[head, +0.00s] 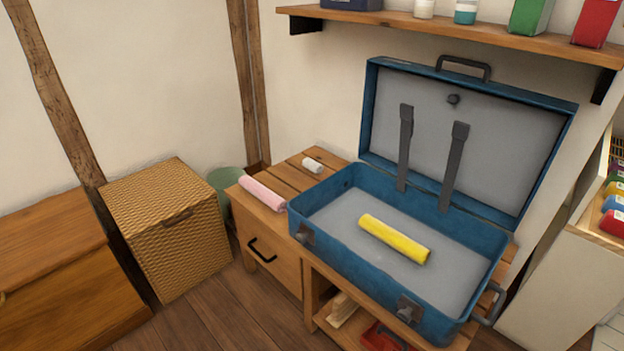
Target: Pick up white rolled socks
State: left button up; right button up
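A small white roll (313,165), which looks like the white rolled socks, lies on the wooden bench top (291,180), left of the open suitcase. A longer pink roll (262,194) lies on the same bench top, nearer its left front edge and apart from the white roll. The blue suitcase (360,283) stands open on the bench with its lid upright at the back. A yellow roll (394,239) lies inside it on the grey lining. Neither of my grippers shows in the head view.
A wooden shelf (450,32) with jars and boxes hangs above the suitcase lid. A wicker hamper (165,226) and a wooden chest (70,275) stand left of the bench. A green bin (226,182) is behind the hamper. A white unit (550,275) stands at the right.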

aim_at(309, 162)
jog(key=z, duration=0.1)
jog(key=k, duration=0.45)
jog(key=u, duration=1.35)
jog(key=i, duration=1.15)
jog(key=z, duration=0.35)
jog(key=i, duration=0.9)
jog(key=z, duration=1.05)
